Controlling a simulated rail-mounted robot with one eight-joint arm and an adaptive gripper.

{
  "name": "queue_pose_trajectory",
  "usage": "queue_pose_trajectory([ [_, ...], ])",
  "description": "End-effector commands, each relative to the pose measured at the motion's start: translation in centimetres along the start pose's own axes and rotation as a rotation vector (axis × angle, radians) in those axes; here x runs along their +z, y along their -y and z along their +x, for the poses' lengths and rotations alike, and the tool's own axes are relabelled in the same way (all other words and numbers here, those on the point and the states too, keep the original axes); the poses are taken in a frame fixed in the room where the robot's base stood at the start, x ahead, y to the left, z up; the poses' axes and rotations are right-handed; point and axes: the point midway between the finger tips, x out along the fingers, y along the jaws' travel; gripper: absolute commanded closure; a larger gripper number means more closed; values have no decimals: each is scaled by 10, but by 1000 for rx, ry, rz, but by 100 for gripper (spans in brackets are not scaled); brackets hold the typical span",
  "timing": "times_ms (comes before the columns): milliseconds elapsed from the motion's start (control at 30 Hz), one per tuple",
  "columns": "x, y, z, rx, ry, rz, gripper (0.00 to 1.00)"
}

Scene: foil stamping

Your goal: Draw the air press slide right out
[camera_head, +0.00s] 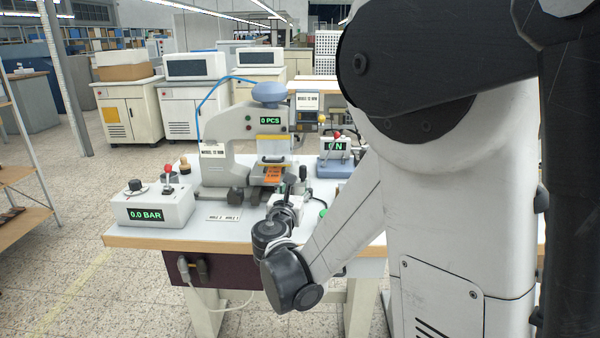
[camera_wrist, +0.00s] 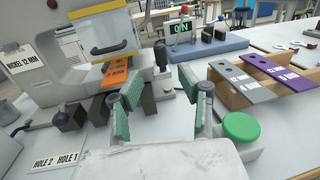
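The air press (camera_head: 225,150) is a pale grey C-shaped machine on the bench, with a blue-grey cap and a green "0 PCS" display. Its yellow-framed guard (camera_wrist: 103,35) shows in the wrist view. A black upright knob (camera_wrist: 160,52) stands just beyond my fingers. My gripper (camera_wrist: 162,103) is in front of the press, its green-padded fingers spread apart. I see nothing clearly held between them; contact with the slide cannot be told.
A pressure box reading "0.0 BAR" (camera_head: 152,207) stands at the bench's left. A blue switch base with an "ON" display (camera_wrist: 210,47) is behind. Grey (camera_wrist: 250,85) and purple (camera_wrist: 275,72) plates rest on a wooden rack at right. A green button (camera_wrist: 241,127) is close by my right finger.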

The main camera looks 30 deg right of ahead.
Motion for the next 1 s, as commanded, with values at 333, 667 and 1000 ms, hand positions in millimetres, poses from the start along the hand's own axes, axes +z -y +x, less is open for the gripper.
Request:
queue_pose_trajectory([
  [333, -2, 1, 66, -3, -1, 2, 63],
  [667, -1, 0, 104, -1, -1, 3, 63],
  [1000, 0, 0, 108, 0, -1, 3, 63],
])
